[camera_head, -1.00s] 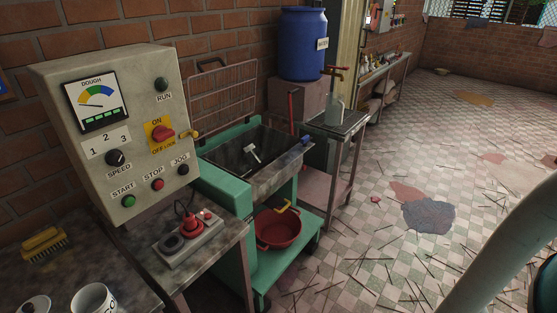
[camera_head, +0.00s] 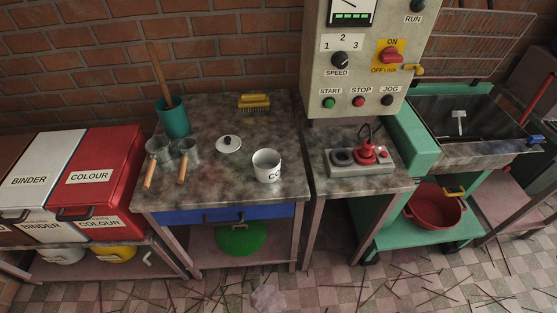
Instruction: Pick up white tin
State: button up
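A white tin (camera_head: 264,164) with dark lettering on its side stands upright and open-topped near the front edge of a worn table (camera_head: 215,190). The lettering is only partly readable from this angle. A white lid with a dark knob (camera_head: 229,144) lies on the table just behind and left of the tin, apart from it. My gripper is not in view, so its state is hidden.
Two wooden-handled metal scoops (camera_head: 182,166) and a teal pot (camera_head: 173,118) stand left of the lid. A yellow brush (camera_head: 254,102) lies behind. Sticks litter the floor in front.

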aim_at(266, 162)
jog(key=i+l, duration=0.25)
jog(key=i+l+u, duration=0.1)
jog(key=u, duration=0.25)
jog(key=i+l+u, duration=0.1)
jog(key=u, duration=0.25)
jog(key=i+l+u, duration=0.1)
jog(key=u, duration=0.85)
